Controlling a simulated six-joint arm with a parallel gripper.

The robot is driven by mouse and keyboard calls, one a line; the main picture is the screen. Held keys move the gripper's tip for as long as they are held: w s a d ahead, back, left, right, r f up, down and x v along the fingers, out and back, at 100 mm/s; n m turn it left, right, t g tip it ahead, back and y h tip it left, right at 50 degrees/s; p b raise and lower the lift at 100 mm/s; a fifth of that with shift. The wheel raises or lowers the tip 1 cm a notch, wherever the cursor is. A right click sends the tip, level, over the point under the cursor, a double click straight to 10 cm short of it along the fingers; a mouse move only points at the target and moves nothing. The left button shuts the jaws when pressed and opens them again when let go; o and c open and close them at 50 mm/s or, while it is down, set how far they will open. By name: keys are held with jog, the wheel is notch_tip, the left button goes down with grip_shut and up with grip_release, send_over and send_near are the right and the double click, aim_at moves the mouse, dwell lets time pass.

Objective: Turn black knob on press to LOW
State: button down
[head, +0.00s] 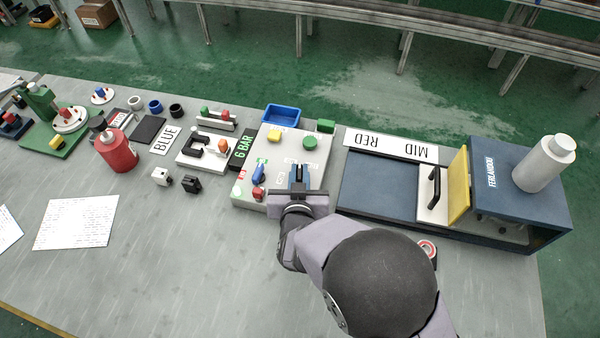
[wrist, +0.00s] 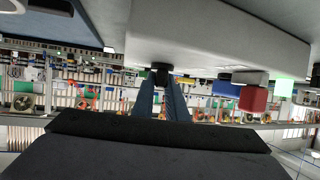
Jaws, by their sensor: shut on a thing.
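The pale control box (head: 275,157) stands near the middle of the bench, with coloured controls on its top. My gripper (head: 299,172) is over its front right part, and its two blue fingers are close together. In the wrist view the fingertips (wrist: 160,80) meet at the small black knob (wrist: 160,68), which sticks out from the pale box (wrist: 215,35). The gripper is shut on this knob. My fingers partly hide the knob, and its pointer cannot be made out. Lettering on the box beside the fingers is partly covered, so the setting cannot be read.
A blue lever (head: 258,173) and a red button (head: 258,194) are left of my gripper. A yellow block (head: 273,136) and a green button (head: 310,143) are behind it. A navy machine (head: 520,190) with a yellow guard stands right.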

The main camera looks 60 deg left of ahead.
jog(key=shift+s+a+m+t+h+p, duration=0.1)
jog(key=shift+m+t+h+p, duration=0.5)
jog(key=shift+m+t+h, duration=0.4)
jog(key=shift+m+t, duration=0.3)
jog(key=shift+m, duration=0.1)
jog(key=c, duration=1.8)
grip_release()
jog(key=shift+o, duration=0.2)
jog(key=shift+b+v, duration=0.9)
jog(key=shift+v, duration=2.8)
jog(key=shift+r, duration=0.1)
